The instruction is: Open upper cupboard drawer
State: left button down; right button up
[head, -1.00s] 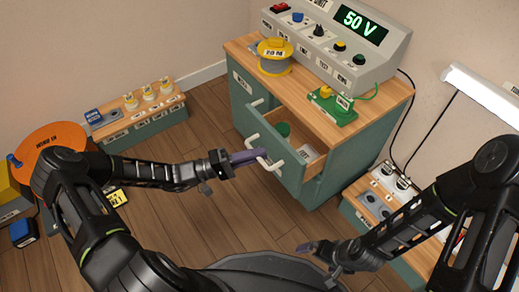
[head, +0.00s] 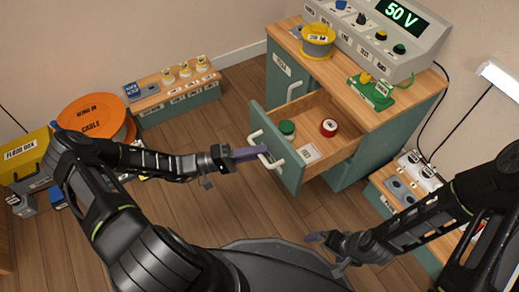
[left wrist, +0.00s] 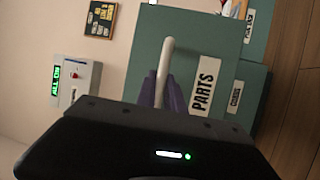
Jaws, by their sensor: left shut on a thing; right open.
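The green cupboard (head: 360,165) has a wooden top, and its upper drawer (head: 294,172) stands well pulled out. A green round item (head: 287,128), a red round item (head: 328,127) and a white card (head: 308,153) lie inside the drawer. My left gripper (head: 262,152) is shut on the white drawer handle (head: 274,163). In the left wrist view the purple fingers (left wrist: 163,95) are around the upright white handle (left wrist: 166,58), beside a PARTS label (left wrist: 205,84). My right gripper (head: 318,238) is open and empty, low in front of the cupboard.
A 50 V console (head: 385,40), a yellow spool (head: 317,42) and a green device (head: 372,90) stand on the cupboard top. An orange cable reel (head: 92,118) and a low bench (head: 172,92) are at left. Another bench (head: 400,195) is at right. Floor between is clear.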

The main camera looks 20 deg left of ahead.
pick_arm(q)
jog(key=c, duration=1.5)
grip_release()
jog(key=shift+o, duration=0.2)
jog(key=p+v, duration=0.1)
jog(key=v, duration=0.7)
jog(key=shift+d, duration=0.1)
